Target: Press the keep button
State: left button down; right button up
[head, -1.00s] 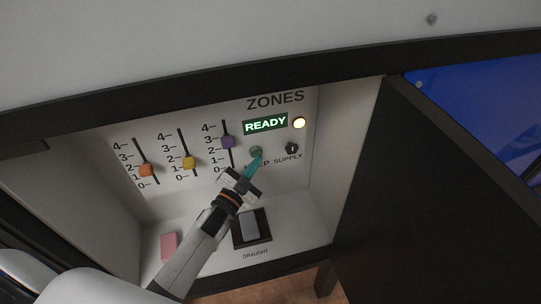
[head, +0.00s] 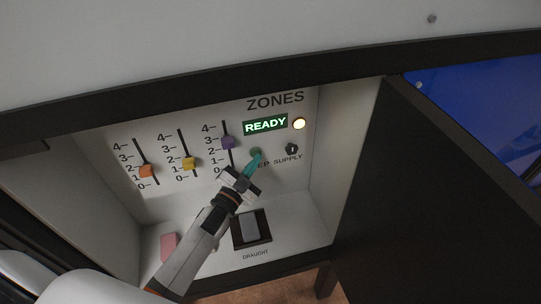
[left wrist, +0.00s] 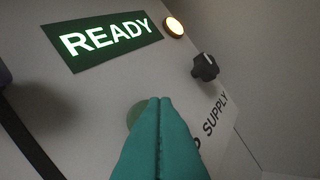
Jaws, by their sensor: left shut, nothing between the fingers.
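The keep button (head: 256,152) is a round green button on the white ZONES panel, below the lit READY display (head: 265,124). Its label is partly covered by my left gripper (head: 253,162). The gripper's teal fingers are shut with nothing between them, and their tips are at the button's lower edge in the head view. In the left wrist view the fingertips (left wrist: 160,100) overlap the right part of the green button (left wrist: 136,115). I cannot tell whether they touch it. My right gripper is not in view.
A black SUPPLY knob (head: 292,148) sits right of the button, under a lit yellow lamp (head: 299,123). Orange (head: 147,171), yellow (head: 189,163) and purple (head: 228,142) sliders are to the left. A DRAUGHT rocker (head: 250,227) and a pink block (head: 169,246) are below. A dark door (head: 400,200) stands open at right.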

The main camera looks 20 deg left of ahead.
pick_arm(q)
jog(key=shift+w+a, duration=0.1)
jog(key=shift+w, duration=0.1)
jog(key=shift+s, duration=0.1)
dwell(0.4)
jog(key=shift+s+d, duration=0.55)
jog(key=shift+s, duration=0.15)
jog(key=s+d, duration=0.1)
jog(key=s, duration=0.1)
jog(key=s+d+p, duration=0.1)
jog(key=s, duration=0.1)
jog(key=shift+d+p, duration=0.3)
jog(key=shift+d, duration=0.1)
dwell(0.5)
